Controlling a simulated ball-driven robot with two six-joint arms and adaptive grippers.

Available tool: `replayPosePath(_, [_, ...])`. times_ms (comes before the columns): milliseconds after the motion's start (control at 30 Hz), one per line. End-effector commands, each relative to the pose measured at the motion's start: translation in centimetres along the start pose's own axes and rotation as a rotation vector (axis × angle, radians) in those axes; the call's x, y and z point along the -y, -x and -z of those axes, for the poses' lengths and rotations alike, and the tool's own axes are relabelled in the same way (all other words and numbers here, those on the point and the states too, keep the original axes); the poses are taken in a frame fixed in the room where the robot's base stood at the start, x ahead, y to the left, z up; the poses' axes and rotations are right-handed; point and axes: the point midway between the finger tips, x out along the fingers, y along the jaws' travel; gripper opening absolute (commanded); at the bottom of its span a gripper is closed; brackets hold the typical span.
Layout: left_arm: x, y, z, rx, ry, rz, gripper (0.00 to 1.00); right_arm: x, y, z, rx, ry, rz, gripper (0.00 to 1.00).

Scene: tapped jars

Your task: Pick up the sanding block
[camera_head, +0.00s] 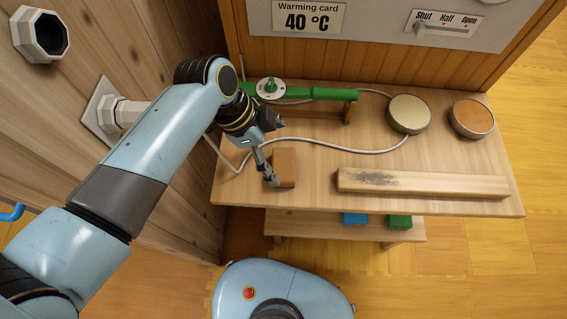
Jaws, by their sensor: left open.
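The sanding block (286,167) looks like a small brown block. It lies on the wooden bench (310,197), toward the left and near its front edge. My left gripper (277,152) is open. It is over the block's left side, with one grey finger reaching down beside the block's left edge. I cannot tell whether that finger touches the block. The other, darker finger is farther back, near the grey cable. My right gripper is not in view.
A charred wooden beam (423,183) lies right of the block. A green tool (305,93) rests on a stand behind, its grey cable (345,151) crossing the bench. Two round jars (409,113) (471,118) stand back right. Blue (354,219) and green (399,221) blocks sit on a lower shelf.

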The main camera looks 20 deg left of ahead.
Motion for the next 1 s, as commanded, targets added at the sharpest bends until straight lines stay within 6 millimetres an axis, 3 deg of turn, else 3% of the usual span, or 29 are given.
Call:
replayPosePath(167, [-0.2, -1.5, 0.0, 0.0, 0.0, -0.002, 1.0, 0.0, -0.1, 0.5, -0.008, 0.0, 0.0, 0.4])
replayPosePath(400, [-0.6, -5.2, -0.1, 0.001, 0.0, -0.002, 1.0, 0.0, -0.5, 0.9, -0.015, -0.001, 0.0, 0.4])
replayPosePath(700, [-0.5, -5.8, 0.0, 0.001, -0.001, 0.001, 1.0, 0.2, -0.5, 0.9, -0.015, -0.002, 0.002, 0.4])
replayPosePath(1000, [-0.6, -5.8, -0.1, 0.001, 0.0, 0.0, 0.63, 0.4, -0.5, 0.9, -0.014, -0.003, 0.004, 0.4])
